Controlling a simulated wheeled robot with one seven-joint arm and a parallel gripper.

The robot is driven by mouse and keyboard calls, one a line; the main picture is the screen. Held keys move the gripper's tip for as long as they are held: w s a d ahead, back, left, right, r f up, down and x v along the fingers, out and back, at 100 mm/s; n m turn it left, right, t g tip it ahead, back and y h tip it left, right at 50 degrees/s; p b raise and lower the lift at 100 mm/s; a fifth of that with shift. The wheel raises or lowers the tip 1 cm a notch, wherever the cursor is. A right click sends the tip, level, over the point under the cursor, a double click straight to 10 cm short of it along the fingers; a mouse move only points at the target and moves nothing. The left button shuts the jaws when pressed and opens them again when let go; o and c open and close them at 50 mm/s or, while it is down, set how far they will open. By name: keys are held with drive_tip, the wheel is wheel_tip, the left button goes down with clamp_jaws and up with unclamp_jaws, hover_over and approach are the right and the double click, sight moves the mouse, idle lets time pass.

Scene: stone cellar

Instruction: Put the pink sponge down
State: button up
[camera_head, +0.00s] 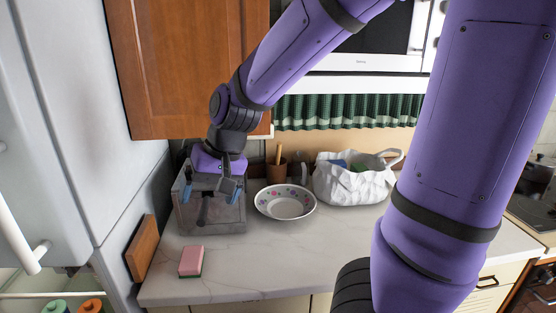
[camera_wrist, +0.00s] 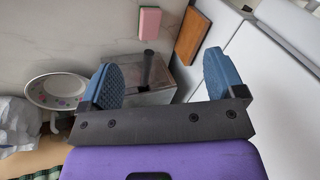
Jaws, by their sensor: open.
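The pink sponge (camera_head: 190,260) lies flat on the marble counter near its front left, with a thin dark green layer underneath. It also shows in the wrist view (camera_wrist: 149,22), beyond the fingertips and apart from them. My gripper (camera_head: 213,192) is over the grey box at the back left of the counter, away from the sponge. In the wrist view its two blue finger pads (camera_wrist: 160,82) are spread wide with nothing held between them.
A grey box (camera_head: 215,220) with a dark handle stands below my gripper. A flowered bowl (camera_head: 285,204), a white bag (camera_head: 352,190) and a brown cup (camera_head: 276,173) stand to its right. A wooden board (camera_head: 142,248) leans at the left by the fridge (camera_head: 100,120).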

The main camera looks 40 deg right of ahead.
drive_tip(key=s+d+r+n+t+h, duration=0.1)
drive_tip(key=s+d+r, duration=0.1)
drive_tip(key=s+r, duration=0.3)
drive_tip(key=s+d+r+n+t+h, duration=0.1)
drive_tip(key=s+d+r+n+h, duration=0.1)
drive_tip(key=s+r, duration=0.3)
drive_tip(key=s+d, duration=0.1)
drive_tip(key=s, duration=0.3)
drive_tip(key=shift+s+d+t, duration=0.15)
drive_tip(key=shift+d+t, duration=0.05)
drive_tip(key=shift+t, duration=0.1)
idle(0.5)
